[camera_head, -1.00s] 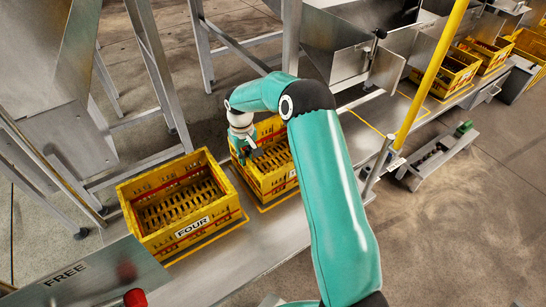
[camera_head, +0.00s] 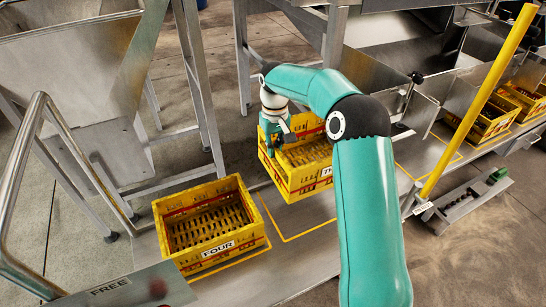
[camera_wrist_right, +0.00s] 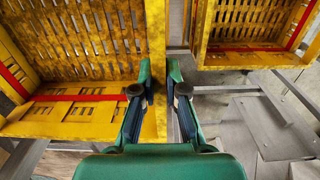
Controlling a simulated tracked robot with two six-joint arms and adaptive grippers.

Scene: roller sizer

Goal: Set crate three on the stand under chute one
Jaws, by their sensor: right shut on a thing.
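Crate three (camera_head: 303,182) is a yellow slatted crate with a red band. Its label is partly hidden by my right arm. My right gripper (camera_head: 276,147) is shut on its left wall and holds it above the bench. In the right wrist view the wall of crate three (camera_wrist_right: 75,40) lies between the fingertips of the right gripper (camera_wrist_right: 160,88). My left gripper is not in view. A metal chute (camera_head: 105,60) hangs at the upper left; I cannot read a number on it, and I cannot tell which surface is its stand.
Crate four (camera_head: 217,249) stands on the metal bench, left of a yellow outline (camera_head: 285,240) that lies partly bare. A plate marked FREE (camera_head: 108,291) is at lower left, beside a metal rail (camera_head: 25,160). A yellow post (camera_head: 480,95) and more crates (camera_head: 497,118) are on the right.

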